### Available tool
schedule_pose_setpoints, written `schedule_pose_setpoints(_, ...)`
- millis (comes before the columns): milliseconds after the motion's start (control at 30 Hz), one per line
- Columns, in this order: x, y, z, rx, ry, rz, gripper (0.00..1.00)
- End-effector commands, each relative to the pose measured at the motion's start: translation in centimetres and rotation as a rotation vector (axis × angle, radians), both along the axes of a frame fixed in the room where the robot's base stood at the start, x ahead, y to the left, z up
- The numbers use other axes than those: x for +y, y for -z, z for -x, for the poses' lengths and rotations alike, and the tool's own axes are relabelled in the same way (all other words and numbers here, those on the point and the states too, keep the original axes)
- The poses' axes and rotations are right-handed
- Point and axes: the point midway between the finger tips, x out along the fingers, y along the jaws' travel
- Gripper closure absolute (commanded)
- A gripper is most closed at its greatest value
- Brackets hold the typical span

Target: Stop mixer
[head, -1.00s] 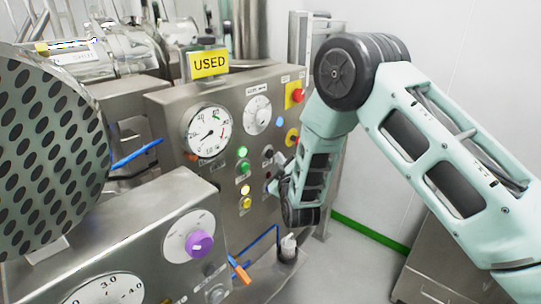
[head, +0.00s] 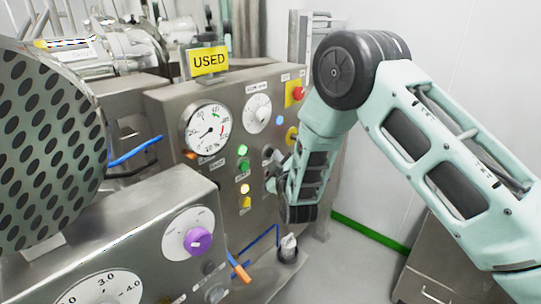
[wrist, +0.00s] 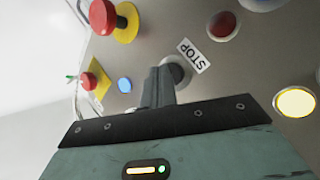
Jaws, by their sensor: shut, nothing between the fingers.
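The steel control panel (head: 215,215) stands left of my arm in the head view. In the wrist view, a STOP label (wrist: 193,55) sits beside a dark round button (wrist: 179,71). My gripper (wrist: 163,78) is shut and empty, its fingertips at that button and partly covering it. I cannot tell whether it is pressed in. In the head view my gripper (head: 270,181) is at the panel's right side, mostly hidden by my arm. A yellow lamp is lit in the wrist view (wrist: 296,102) and in the head view (head: 245,189).
Red mushroom buttons on yellow backing (wrist: 103,15) (wrist: 88,81), a flat red button (wrist: 222,25) and a blue lamp (wrist: 124,85) are near my fingers. A nearer panel with a purple knob (head: 199,241) stands at lower left.

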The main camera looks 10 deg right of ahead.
Motion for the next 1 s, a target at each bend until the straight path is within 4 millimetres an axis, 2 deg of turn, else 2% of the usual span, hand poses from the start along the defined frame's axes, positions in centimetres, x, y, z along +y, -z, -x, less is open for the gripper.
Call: schedule_pose_setpoints(1000, 0.55, -0.04, -0.69, -0.001, -0.002, -0.001, 1.0)
